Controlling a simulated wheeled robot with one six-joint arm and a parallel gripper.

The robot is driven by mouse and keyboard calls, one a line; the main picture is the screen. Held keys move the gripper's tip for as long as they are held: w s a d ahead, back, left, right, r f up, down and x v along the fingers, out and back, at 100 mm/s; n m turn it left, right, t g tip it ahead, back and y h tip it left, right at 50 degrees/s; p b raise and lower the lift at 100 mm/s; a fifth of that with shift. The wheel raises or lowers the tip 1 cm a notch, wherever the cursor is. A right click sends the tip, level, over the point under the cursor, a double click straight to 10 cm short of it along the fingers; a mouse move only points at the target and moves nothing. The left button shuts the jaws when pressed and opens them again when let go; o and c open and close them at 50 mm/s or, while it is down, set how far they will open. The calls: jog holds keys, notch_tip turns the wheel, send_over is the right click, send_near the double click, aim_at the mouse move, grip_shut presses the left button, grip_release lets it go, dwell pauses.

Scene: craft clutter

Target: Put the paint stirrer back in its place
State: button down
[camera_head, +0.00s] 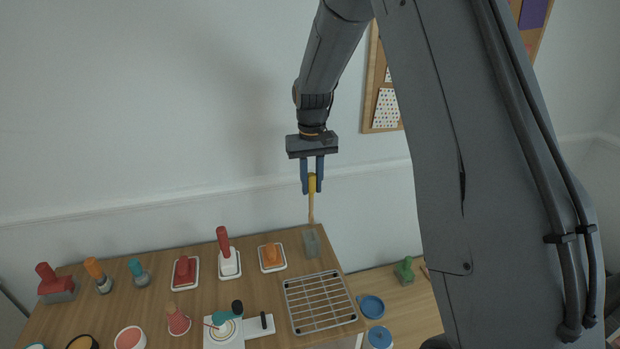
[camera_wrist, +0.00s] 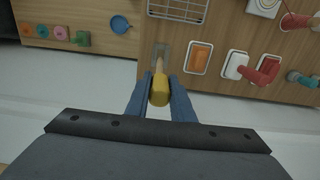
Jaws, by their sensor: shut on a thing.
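The paint stirrer (camera_head: 311,188) has a yellow handle and a thin light wooden stick pointing down. My gripper (camera_head: 312,188) is shut on its yellow handle, above the back right corner of the table. The stirrer also shows in the wrist view (camera_wrist: 160,91) between the two blue fingers. A small grey translucent holder (camera_head: 311,243) stands on the table below the stirrer. It also shows in the wrist view (camera_wrist: 156,50), just beyond the handle. The stick's tip appears just above or at the holder; I cannot tell whether it is inside.
Left of the holder are an orange-topped item on a white tray (camera_head: 271,257) and a red-handled white item (camera_head: 228,262). A wire rack (camera_head: 319,302) lies in front. Blue round items (camera_head: 371,307) are to the right. The wall is close behind.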

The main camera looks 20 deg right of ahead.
jog(key=shift+s, duration=0.15)
jog(key=b, duration=0.1)
send_over(311, 214)
jog(key=shift+f, duration=2.45)
jog(key=shift+f+b, duration=0.85)
jog(key=shift+f, duration=1.1)
jog(key=shift+f+b, duration=0.55)
jog(key=shift+f, duration=1.15)
jog(key=c, duration=1.5)
grip_release()
jog(key=shift+o, duration=0.2)
